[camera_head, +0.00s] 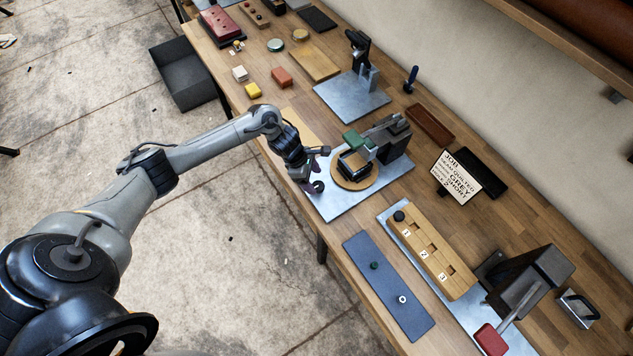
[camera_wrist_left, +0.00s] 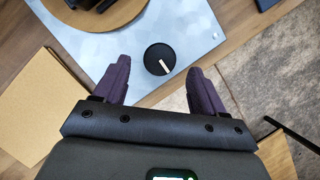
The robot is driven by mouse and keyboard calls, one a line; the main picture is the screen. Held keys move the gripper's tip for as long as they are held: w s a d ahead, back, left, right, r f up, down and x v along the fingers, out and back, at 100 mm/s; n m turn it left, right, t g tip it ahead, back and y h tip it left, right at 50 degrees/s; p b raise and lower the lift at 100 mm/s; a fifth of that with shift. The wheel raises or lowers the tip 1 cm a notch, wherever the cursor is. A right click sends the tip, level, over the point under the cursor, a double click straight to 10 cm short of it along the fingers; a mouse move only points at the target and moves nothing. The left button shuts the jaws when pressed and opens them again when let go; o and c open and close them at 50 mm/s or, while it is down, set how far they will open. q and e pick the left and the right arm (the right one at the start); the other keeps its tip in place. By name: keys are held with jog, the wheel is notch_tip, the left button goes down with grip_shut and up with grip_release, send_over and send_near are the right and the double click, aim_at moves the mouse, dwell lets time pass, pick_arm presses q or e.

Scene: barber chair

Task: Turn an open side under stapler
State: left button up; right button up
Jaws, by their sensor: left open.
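The stapler (camera_head: 386,134) has a dark grey body and a green lever (camera_head: 355,139). It stands on a pale metal plate (camera_head: 343,207), its head over a round wooden turntable (camera_head: 371,182). A dark box-like piece (camera_head: 352,164) with bright edges sits on the turntable under the head. Part of the turntable shows in the left wrist view (camera_wrist_left: 110,14). A round black knob (camera_wrist_left: 160,59) with a light pointer mark is on the plate near its front edge. My left gripper (camera_wrist_left: 159,66) is open, its purple fingers either side of the knob; contact is unclear. My right gripper is out of view.
A numbered wooden block (camera_head: 433,249) and blue-grey mat (camera_head: 388,285) lie to the right. A job sign (camera_head: 456,177) stands behind. A red-handled press (camera_head: 490,340) is at lower right. Another plate with a black tool (camera_head: 352,96) is further back.

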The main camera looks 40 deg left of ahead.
aim_at(318, 185)
pick_arm(q)
jog(key=shift+x, duration=1.75)
jog(key=c, duration=1)
jog(key=shift+c, duration=0.2)
jog(key=shift+f, duration=0.1)
